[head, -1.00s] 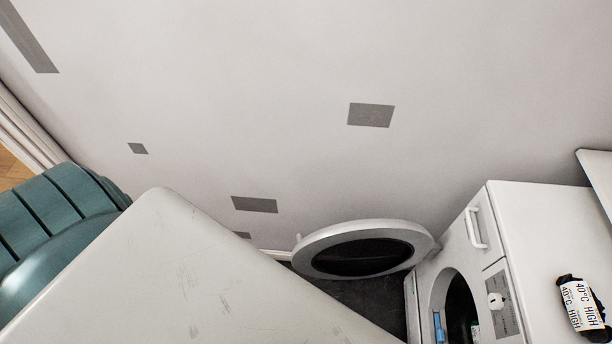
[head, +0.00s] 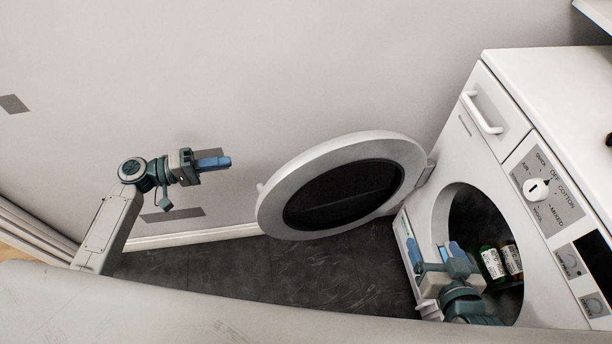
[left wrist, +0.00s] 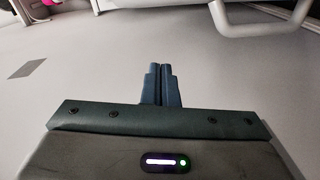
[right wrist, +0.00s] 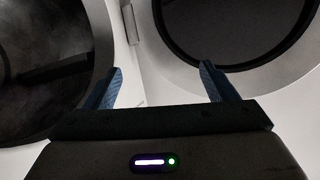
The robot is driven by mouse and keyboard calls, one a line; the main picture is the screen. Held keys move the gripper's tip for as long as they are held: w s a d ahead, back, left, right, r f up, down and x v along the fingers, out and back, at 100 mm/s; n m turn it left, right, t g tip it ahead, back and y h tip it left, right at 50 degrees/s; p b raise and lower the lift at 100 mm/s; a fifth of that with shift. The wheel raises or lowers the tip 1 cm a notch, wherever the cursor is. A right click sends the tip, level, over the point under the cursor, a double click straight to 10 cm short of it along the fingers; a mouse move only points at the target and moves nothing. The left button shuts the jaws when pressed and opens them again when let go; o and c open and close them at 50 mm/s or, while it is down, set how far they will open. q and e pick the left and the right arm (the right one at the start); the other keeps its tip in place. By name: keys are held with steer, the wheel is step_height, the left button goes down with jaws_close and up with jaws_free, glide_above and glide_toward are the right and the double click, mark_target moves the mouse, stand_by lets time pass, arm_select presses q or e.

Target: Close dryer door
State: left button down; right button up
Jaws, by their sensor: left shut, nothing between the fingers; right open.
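The dryer door (head: 388,142), a round white ring with dark glass, stands wide open to the left of the white dryer (head: 560,190). Its hinge is at the dryer's front left edge. My left gripper (head: 226,163) is shut and empty, left of the door and apart from it, pointing right; its closed fingers show in the left wrist view (left wrist: 161,85). My right gripper (head: 430,250) is open in front of the drum opening, near the hinge side. In the right wrist view the open fingers (right wrist: 160,85) face the hinge, with the door ring (right wrist: 285,72) to the right.
A drawer handle (head: 482,113) and a control dial (head: 536,189) are on the dryer front. A wall runs close behind the door. Dark floor (head: 300,275) is clear below it.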

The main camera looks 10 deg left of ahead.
arm_select(q)
steer(key=d, duration=1.1)
steer(key=shift+d+f+p, duration=0.3)
steer(key=shift+d+p, duration=0.1)
steer(key=shift+p, duration=0.05)
arm_select(e)
steer(key=shift+s+a+f+g, duration=0.15)
steer(key=shift+s+f+g, duration=0.55)
steer(key=shift+s, duration=0.2)
steer(key=shift+s+a+f+g, duration=0.15)
steer(key=shift+s+f+g, duration=0.5)
steer(key=shift+s, duration=0.25)
arm_select(q)
steer(key=shift+s, duration=0.1)
